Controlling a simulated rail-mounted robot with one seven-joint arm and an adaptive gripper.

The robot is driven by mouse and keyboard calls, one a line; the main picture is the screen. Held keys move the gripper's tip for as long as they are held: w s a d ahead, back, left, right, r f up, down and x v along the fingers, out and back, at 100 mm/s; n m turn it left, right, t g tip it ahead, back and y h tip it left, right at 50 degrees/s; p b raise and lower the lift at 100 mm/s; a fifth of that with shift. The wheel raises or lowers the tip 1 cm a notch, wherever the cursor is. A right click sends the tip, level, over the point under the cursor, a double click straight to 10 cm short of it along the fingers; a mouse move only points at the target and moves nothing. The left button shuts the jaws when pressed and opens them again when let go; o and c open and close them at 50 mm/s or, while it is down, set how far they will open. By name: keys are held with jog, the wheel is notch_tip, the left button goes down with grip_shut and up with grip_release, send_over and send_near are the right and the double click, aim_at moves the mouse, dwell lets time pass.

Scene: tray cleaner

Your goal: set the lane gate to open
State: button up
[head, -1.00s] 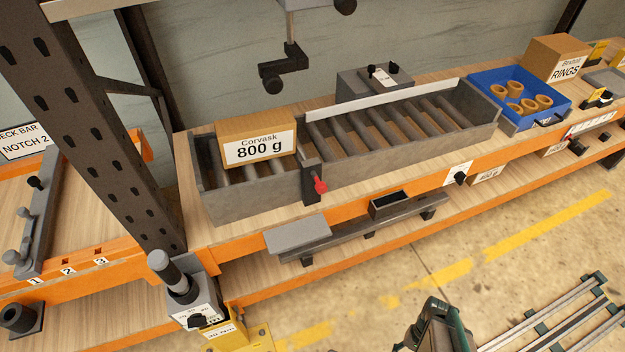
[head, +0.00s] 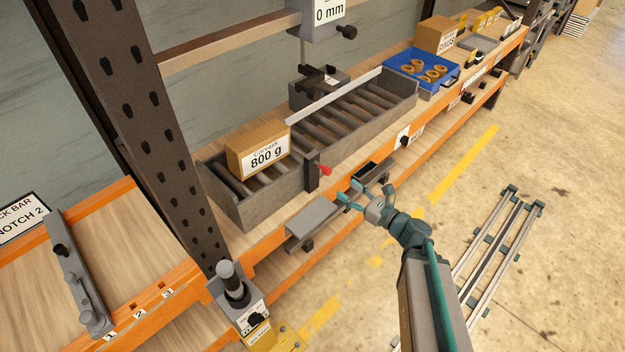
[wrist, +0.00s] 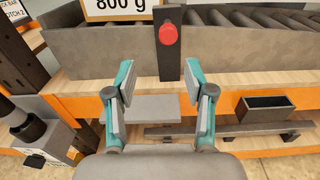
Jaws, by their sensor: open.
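The lane gate (head: 312,172) is a dark upright post on the front wall of the grey roller lane (head: 345,149), with a red knob (head: 325,170) facing outward. In the wrist view the gate post (wrist: 168,62) stands straight ahead, and its red knob (wrist: 168,34) shows above and between my fingers. A box marked Corvask 800 g (head: 258,147) rests on the rollers to the left of the gate. My gripper (head: 364,196) is open and empty in front of the bench, a little right of and apart from the knob. It also shows in the wrist view (wrist: 160,75).
A grey plate (head: 312,220) and a small black open box (head: 370,172) sit below the lane front. A blue bin of rings (head: 422,73) stands beyond the lane. A dark rack post (head: 150,130) rises at left. The floor at right has free room.

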aim_at(330, 172)
jog(key=w+a, duration=0.2)
jog(key=w+a+m+b, duration=0.1)
jog(key=w+a, duration=0.1)
jog(key=w+a+m, duration=0.1)
jog(key=w+a, duration=0.1)
jog(key=shift+w+a+r, duration=0.15)
jog(key=shift+w+r, duration=0.1)
jog(key=shift+w, duration=0.15)
jog(key=shift+x, duration=0.85)
jog(key=shift+s+f, duration=0.1)
grip_shut()
